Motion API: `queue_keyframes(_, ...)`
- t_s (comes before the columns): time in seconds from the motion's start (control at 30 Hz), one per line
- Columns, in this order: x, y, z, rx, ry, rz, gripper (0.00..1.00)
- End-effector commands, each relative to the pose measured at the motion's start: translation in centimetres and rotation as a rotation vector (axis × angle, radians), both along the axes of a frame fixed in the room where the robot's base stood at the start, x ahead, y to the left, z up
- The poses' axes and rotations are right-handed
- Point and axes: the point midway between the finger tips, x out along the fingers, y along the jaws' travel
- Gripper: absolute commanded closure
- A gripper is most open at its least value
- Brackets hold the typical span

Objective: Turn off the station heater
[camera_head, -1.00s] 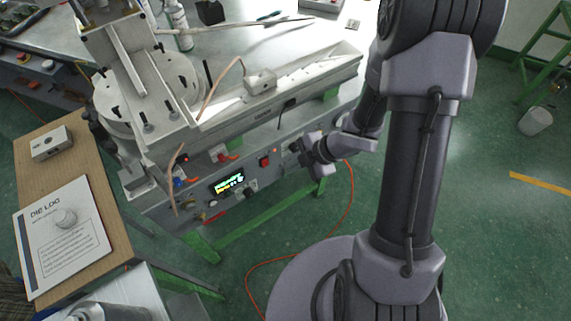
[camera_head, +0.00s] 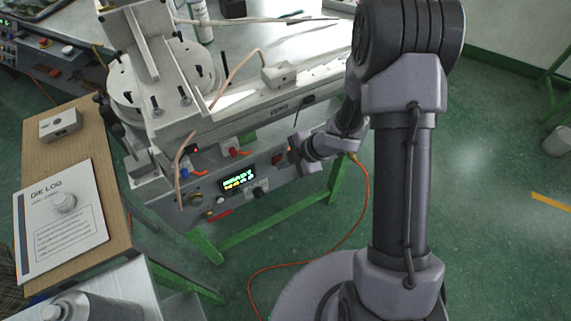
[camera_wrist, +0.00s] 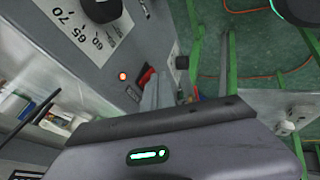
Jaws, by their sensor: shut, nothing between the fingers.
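The wax injection station's front panel (camera_head: 210,192) carries a lit green and yellow display (camera_head: 238,181) and a red switch (camera_head: 278,158) to its right. In the wrist view the red rocker switch (camera_wrist: 146,76) sits beside a glowing orange lamp (camera_wrist: 122,76). A black dial (camera_wrist: 101,8) with a scale marked 60, 65 and 70 is at the top left there. My gripper (camera_head: 295,152) is shut and empty, close to the right of the red switch. In the wrist view its fingertips (camera_wrist: 157,88) are right by the switch; I cannot tell whether they touch it.
A wooden side table (camera_head: 88,150) holds a paper titled DIE LOG (camera_head: 60,222) and a small white box (camera_head: 60,123). The station's green frame (camera_head: 275,222) stands below the panel. An orange cable (camera_head: 360,205) runs along the floor. Floor to the right is open.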

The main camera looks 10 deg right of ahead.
Motion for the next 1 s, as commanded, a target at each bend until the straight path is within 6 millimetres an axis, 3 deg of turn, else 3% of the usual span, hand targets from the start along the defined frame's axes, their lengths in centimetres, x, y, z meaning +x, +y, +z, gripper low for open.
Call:
queue_keyframes(0.3, 0.4, 0.1, -0.3, 0.0, -0.001, 0.0, 1.0)
queue_keyframes(0.7, 0.5, 0.1, 1.5, 0.0, -0.004, 0.0, 1.0)
queue_keyframes(1.0, 0.4, 0.1, 1.3, 0.0, -0.002, 0.0, 1.0)
